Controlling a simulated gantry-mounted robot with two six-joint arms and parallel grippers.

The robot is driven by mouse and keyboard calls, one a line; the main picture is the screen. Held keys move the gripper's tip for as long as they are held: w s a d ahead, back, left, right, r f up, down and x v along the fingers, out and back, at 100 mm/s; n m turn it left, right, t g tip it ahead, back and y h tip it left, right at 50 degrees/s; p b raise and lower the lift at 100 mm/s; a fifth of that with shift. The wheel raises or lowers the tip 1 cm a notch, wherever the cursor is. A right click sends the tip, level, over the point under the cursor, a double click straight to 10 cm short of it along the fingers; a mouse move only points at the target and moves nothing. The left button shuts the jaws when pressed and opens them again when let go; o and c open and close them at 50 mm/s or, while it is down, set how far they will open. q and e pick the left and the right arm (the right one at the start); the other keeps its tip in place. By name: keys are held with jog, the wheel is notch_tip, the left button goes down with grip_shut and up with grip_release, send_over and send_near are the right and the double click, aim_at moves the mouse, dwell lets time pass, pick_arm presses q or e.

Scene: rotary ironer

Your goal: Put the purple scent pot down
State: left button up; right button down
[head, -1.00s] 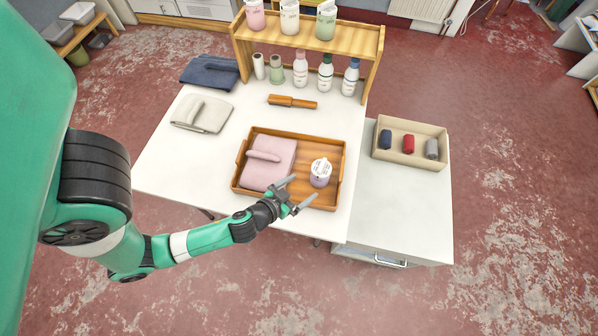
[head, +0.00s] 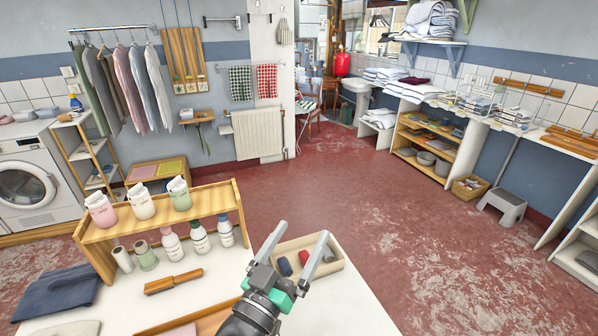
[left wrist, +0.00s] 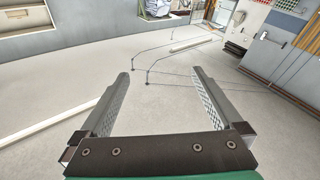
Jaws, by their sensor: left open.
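The purple scent pot is not visible now in either view; the part of the tray where it stood a second ago lies below the head view's lower edge. Only a strip of the wooden tray (head: 207,322) shows there, with a sliver of folded pink cloth (head: 181,331). My left gripper (head: 300,236) is raised in front of the beige box and is open. In the left wrist view, the left gripper (left wrist: 160,78) has its fingers wide apart with nothing between them. My right gripper is not in view.
A wooden rack (head: 166,213) with bottles stands on the white table. A wooden-handled tool (head: 173,281) lies before it, and folded dark blue cloth (head: 58,291) at the left. The beige box (head: 330,270) holds rolls, partly hidden by my gripper. Red floor (head: 400,210) beyond is clear.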

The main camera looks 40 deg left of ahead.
pick_arm(q)
jog(key=s+d+r+m+t+h, duration=0.2)
jog(key=s+r, duration=0.1)
jog(key=r, duration=0.7)
jog(key=s+d+r+m+t+h, duration=0.2)
jog(key=s+d+r+t, duration=0.1)
jog(key=r, duration=0.7)
jog(key=s+d+r+m+t+h, duration=0.2)
jog(key=s+d+r+h, duration=0.1)
jog(key=r, duration=0.6)
jog(key=shift+d+r+t, duration=0.25)
jog(key=shift+r+t, duration=0.15)
